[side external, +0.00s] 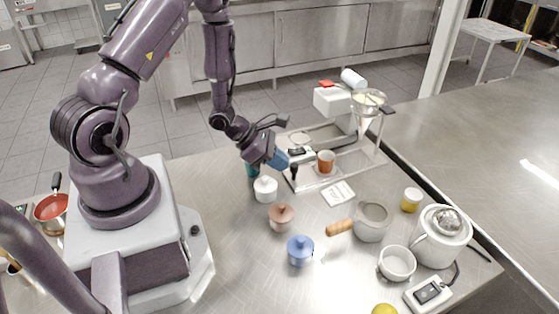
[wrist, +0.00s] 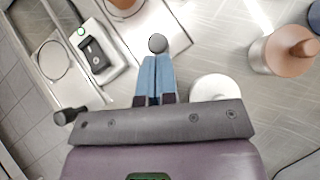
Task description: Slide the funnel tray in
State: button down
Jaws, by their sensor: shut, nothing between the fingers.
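A funnel (side external: 368,99) with a pale cone below it sits high on the stand at the back right, with a dark handle at its right. The stand's flat metal base (side external: 372,161) lies on the counter below. I cannot tell which part is the sliding tray. My gripper (side external: 281,161) is shut and empty, its blue fingers pointing down at the base's left front corner. A dark upright knob (side external: 294,171) stands close by the fingertips. In the wrist view the round knob (wrist: 158,43) shows just beyond the shut fingers (wrist: 155,78); contact is unclear.
An orange cup (side external: 326,160) and a scale (side external: 300,154) stand on the base. White (side external: 265,189), pink (side external: 281,217) and blue (side external: 300,250) lidded pots stand in front.

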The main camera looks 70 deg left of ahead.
aim_at(319, 155)
jog(key=w, duration=1)
jog(key=shift+w+d, duration=0.1)
jog(key=shift+w, duration=0.15)
